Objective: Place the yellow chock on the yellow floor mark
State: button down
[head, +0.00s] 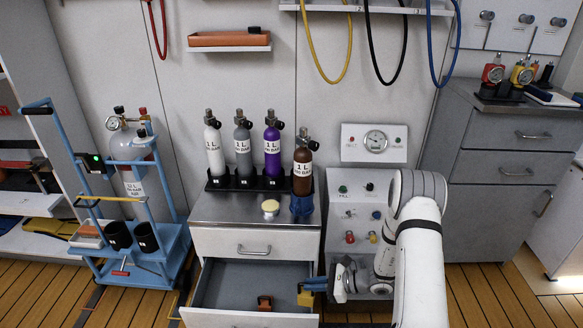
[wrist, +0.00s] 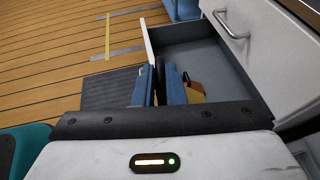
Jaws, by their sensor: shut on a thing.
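The yellow chock (head: 305,297) is at the tips of my gripper (head: 312,286), by the right side of the open drawer. My gripper's blue fingers are shut on it and come in from the right. A yellow strip (wrist: 107,38) lies on the plank floor beyond the drawer, between grey strips. It looks like the yellow floor mark.
The drawer (head: 240,283) stands open under the cabinet and holds an orange-brown block (head: 264,303). Several small cylinders stand on the cabinet top (head: 235,207). A blue trolley (head: 130,255) stands to the left. Open plank floor (wrist: 60,60) lies beyond the drawer front.

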jog(key=w+d+r+m+t+h+b, duration=0.1)
jog(key=d+r+m+t, duration=0.2)
jog(key=r, duration=0.6)
jog(key=w+d+r+m+t+h+b, duration=0.1)
jog(key=w+d+r+m+t+b, duration=0.1)
jog(key=d+r, duration=0.5)
notch_tip(320, 180, up, 33)
jog(key=w+a+m+t+h+p, duration=0.1)
jog(key=m+t+h+p, duration=0.4)
jog(key=p, duration=2.2)
jog(key=shift+w+a+r+m+t+h+p, duration=0.2)
jog(key=shift+w+a+m+t+h+p, duration=0.3)
jog(key=shift+m+h, duration=0.65)
jog(key=shift+d, duration=0.15)
